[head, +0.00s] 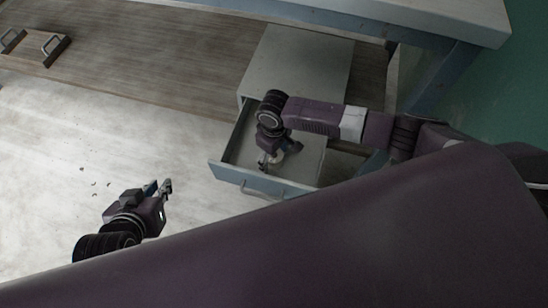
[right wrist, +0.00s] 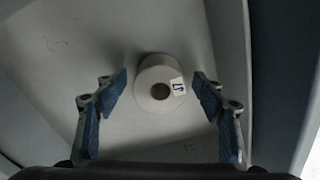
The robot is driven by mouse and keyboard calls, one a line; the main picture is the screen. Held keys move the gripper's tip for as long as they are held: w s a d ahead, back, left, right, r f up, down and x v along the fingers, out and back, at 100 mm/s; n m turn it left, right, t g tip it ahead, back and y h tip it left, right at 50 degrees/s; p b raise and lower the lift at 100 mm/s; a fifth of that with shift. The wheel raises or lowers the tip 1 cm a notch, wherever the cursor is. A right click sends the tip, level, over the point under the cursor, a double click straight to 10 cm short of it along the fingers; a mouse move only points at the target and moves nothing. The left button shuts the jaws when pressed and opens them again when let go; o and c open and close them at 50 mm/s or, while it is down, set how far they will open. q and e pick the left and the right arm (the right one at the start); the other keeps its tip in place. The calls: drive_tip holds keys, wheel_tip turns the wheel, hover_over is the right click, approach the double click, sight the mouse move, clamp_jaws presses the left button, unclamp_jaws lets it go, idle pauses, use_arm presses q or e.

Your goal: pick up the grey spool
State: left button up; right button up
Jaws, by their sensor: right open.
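The grey spool (right wrist: 148,76) is a pale ring with a dark centre hole and a small white label with a blue mark. It lies in the open drawer (head: 232,176); in the head view only a pale part of the spool (head: 278,157) shows beside my right gripper (head: 269,161). In the right wrist view my right gripper (right wrist: 160,82) is open, with one blue-padded finger on each side of the spool and gaps between. Nothing is held in it. My left gripper (head: 159,187) is over the floor, left of the drawer, open and empty.
The blue drawer front has a grey handle (head: 262,192). The drawer walls stand close around my right gripper. A grey cabinet top (head: 297,62) is behind it, under a blue-framed table (head: 440,15).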

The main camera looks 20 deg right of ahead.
drive_tip(key=shift+c, duration=0.4)
drive_tip(key=c, duration=1.4)
drive_tip(key=shift+o, duration=0.2)
drive_tip(key=shift+r, duration=0.1)
